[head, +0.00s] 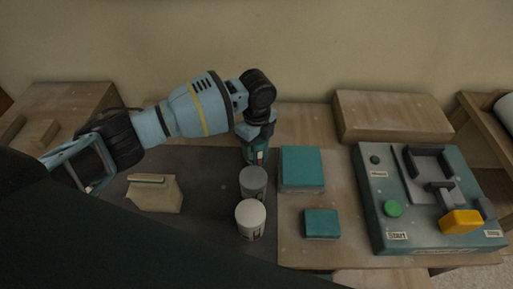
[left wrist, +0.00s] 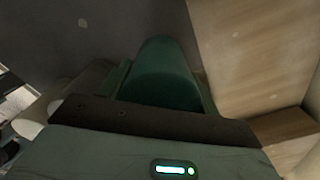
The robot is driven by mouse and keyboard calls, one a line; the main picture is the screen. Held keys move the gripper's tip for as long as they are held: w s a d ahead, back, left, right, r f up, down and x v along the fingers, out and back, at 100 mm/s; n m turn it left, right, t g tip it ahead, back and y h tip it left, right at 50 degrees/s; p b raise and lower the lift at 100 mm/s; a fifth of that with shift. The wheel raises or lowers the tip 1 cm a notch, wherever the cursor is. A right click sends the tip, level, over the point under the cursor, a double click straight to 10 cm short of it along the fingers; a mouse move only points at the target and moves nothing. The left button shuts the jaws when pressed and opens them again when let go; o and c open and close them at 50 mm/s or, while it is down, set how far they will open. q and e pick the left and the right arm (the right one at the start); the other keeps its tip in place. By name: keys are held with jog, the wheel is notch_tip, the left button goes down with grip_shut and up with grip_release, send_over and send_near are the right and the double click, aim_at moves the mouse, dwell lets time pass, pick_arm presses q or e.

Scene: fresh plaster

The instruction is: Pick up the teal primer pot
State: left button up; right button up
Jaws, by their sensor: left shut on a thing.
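The teal primer pot (head: 255,156) stands upright at the back of the dark mat, beside a large teal block. My left gripper (head: 257,141) reaches down over it from above and is shut on it, hiding its top. In the left wrist view the pot (left wrist: 163,72) shows dark green between the jaws (left wrist: 155,100). I cannot tell whether its base is clear of the mat. My right gripper is not in view.
A grey pot (head: 253,183) and a white-topped pot (head: 250,218) stand just in front. The large teal block (head: 302,168) and a small one (head: 321,223) are to the right. A control panel (head: 380,235) lies farther right. A beige holder (head: 153,194) is left.

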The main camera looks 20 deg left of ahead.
pick_arm(q)
notch_tip(320, 180, up, 6)
jog(key=shift+w+r, duration=0.1)
jog(key=shift+r, duration=0.95)
